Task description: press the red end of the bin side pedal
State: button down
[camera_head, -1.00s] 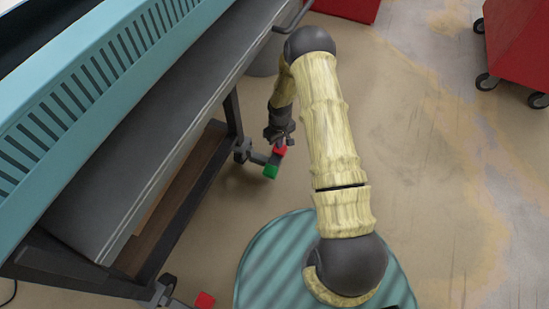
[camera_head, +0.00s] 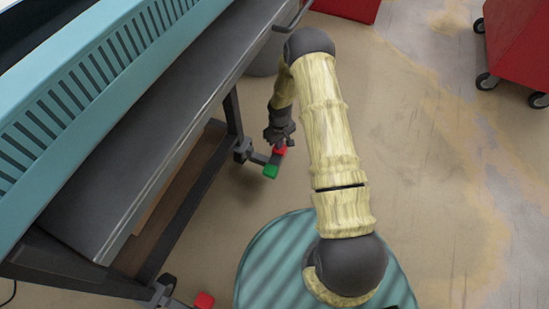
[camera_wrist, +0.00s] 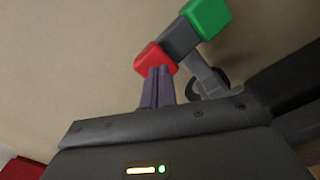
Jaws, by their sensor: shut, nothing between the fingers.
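The side pedal is a short dark bar with a red end (camera_head: 279,151) and a green end (camera_head: 270,171), beside a caster at the foot of the bin frame. My gripper (camera_head: 283,144) is shut and empty, pointing down at the red end. In the wrist view the fingertips (camera_wrist: 157,71) overlap the lower edge of the red end (camera_wrist: 149,58) and look to be touching it or very close. The green end (camera_wrist: 207,16) is up and to the right there, clear of the fingers. My fingers hide part of the red end.
The dark bin frame and grey ledge (camera_head: 165,130) stand close on the left of my arm. Another red pedal end (camera_head: 204,300) shows at the lower left. A red wheeled cabinet (camera_head: 520,45) is at upper right. The floor between is free.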

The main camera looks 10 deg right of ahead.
jog(key=shift+f+b, duration=0.3)
jog(key=shift+f, duration=0.35)
dwell(0.4)
jog(key=shift+s, duration=0.1)
jog(key=shift+r+p, duration=3.2)
jog(key=shift+r, duration=0.35)
